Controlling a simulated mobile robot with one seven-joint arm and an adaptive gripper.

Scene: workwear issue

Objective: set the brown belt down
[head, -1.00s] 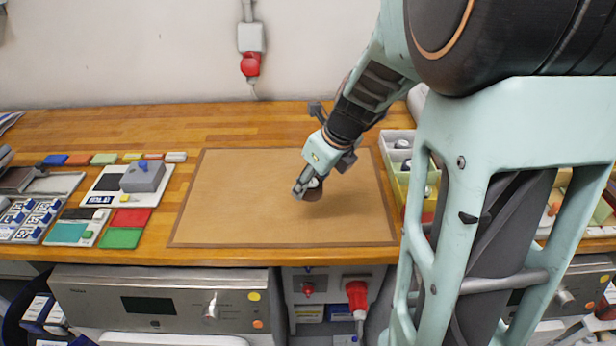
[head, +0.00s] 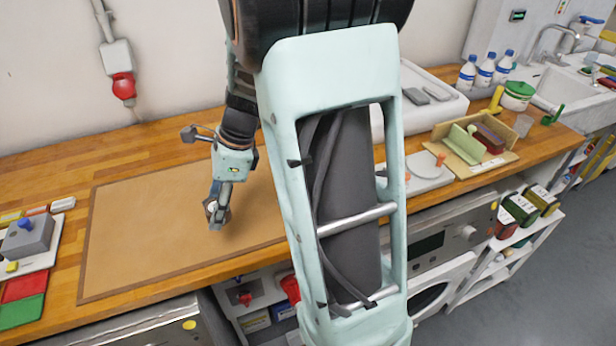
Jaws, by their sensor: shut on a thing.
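My gripper (head: 217,218) points down over the right part of the tan mat (head: 130,235) with a darker brown border. It is shut on a small brown rolled thing with a pale centre, which looks like the brown belt (head: 210,208). The belt is partly hidden by the fingers. I cannot tell whether it touches the mat or hangs just above it.
The mat is otherwise bare. A grey box with a blue knob (head: 28,240) and red and green pads (head: 22,308) lie to the left. My arm hides part of the bench on the right. Further right are an open wooden box (head: 470,150), several bottles (head: 485,72) and a sink (head: 565,90).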

